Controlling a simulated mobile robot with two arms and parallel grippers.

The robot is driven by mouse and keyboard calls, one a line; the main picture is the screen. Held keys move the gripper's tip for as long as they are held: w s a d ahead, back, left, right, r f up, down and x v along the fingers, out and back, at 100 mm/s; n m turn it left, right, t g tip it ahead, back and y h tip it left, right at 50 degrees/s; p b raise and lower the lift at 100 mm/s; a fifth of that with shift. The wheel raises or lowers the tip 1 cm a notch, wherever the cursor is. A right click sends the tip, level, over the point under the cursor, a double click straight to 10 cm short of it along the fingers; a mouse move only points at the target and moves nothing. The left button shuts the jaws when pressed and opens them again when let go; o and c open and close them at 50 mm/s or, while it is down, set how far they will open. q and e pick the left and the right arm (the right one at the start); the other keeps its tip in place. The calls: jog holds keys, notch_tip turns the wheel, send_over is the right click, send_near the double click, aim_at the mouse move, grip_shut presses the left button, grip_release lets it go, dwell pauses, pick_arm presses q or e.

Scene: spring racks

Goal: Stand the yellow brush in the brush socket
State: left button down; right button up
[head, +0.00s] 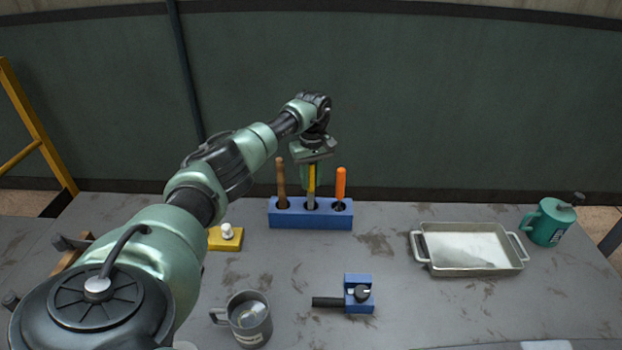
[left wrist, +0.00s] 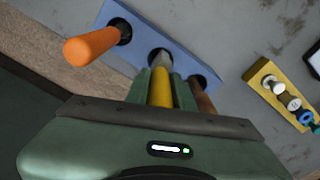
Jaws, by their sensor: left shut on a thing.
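The yellow brush (head: 312,178) is upright under my left gripper (head: 312,172) in the head view. My left gripper is shut on its yellow handle (left wrist: 161,88), which also shows between the fingers in the left wrist view. The brush's grey lower part stands at the middle hole of the blue block (head: 312,221), between two other tools. In the left wrist view the grey part meets the middle hole of the block (left wrist: 185,51). How deep it sits is hidden. My right gripper is in neither view.
A brown-handled tool (head: 281,184) and an orange-handled tool (head: 340,184) stand in the outer holes, close to the gripper. A yellow block (head: 226,243), grey mug (head: 249,319), blue clamp-like fixture (head: 359,294), metal tray (head: 469,270) and green can (head: 548,224) are on the table.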

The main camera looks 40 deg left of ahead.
aim_at(311, 191)
pick_arm(q)
jog(key=shift+f+b, duration=0.7)
jog(key=shift+f, duration=0.25)
jog(key=shift+f, duration=0.1)
jog(key=shift+f+b, duration=1.1)
jog(key=shift+f, duration=0.15)
jog(key=c, duration=1.1)
grip_release()
